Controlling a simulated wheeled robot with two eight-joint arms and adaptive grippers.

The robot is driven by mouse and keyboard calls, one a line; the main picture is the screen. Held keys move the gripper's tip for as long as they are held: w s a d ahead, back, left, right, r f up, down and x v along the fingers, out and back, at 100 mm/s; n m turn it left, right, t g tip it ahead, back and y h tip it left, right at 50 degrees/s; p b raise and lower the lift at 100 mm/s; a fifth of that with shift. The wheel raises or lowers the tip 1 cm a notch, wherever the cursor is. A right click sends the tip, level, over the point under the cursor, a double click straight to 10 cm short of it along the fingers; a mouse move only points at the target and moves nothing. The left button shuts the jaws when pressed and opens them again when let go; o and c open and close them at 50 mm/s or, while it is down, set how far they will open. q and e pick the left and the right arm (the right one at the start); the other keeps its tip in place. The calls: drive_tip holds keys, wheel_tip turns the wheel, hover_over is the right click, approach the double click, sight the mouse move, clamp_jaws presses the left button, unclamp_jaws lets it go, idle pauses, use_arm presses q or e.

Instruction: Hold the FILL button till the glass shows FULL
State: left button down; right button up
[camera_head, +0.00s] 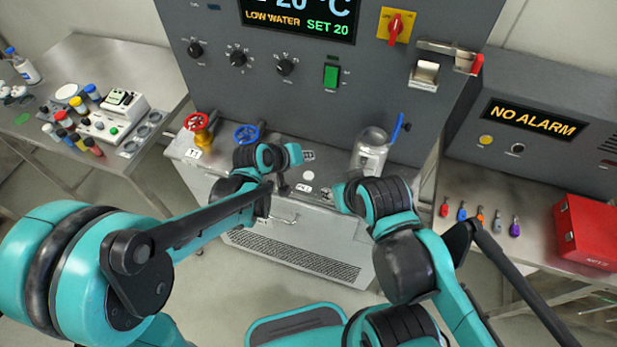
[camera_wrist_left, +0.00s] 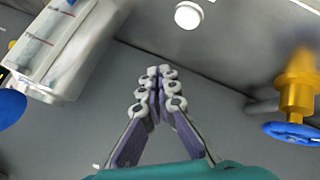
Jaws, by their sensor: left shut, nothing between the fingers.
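The glass (camera_head: 371,152) is a clear upright cylinder at the right of the bench below the grey panel. In the left wrist view the glass (camera_wrist_left: 62,48) shows at the upper left, with red marks on its side; no FULL reading is legible. A white round button (camera_wrist_left: 188,15) is at the top of that view, and a white disc (camera_head: 308,176) shows on the bench in the head view; no FILL label is readable. My left gripper (camera_head: 281,186) is shut and empty; its fingertips (camera_wrist_left: 158,74) appear apart from the button. My right gripper's fingers are hidden behind its arm.
A red valve (camera_head: 197,122) and a blue valve (camera_head: 247,134) stand left on the bench; the blue one also shows in the wrist view (camera_wrist_left: 292,132). A blue lever (camera_head: 398,127) is beside the glass. A red box (camera_head: 588,232) lies on the right table.

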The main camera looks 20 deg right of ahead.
sight(307, 177)
use_arm(q)
wheel_tip(307, 177, down, 6)
drive_tip(key=b, duration=0.4)
idle(1.2)
drive_tip(key=shift+f+b, duration=0.4)
drive_tip(key=shift+b, duration=0.15)
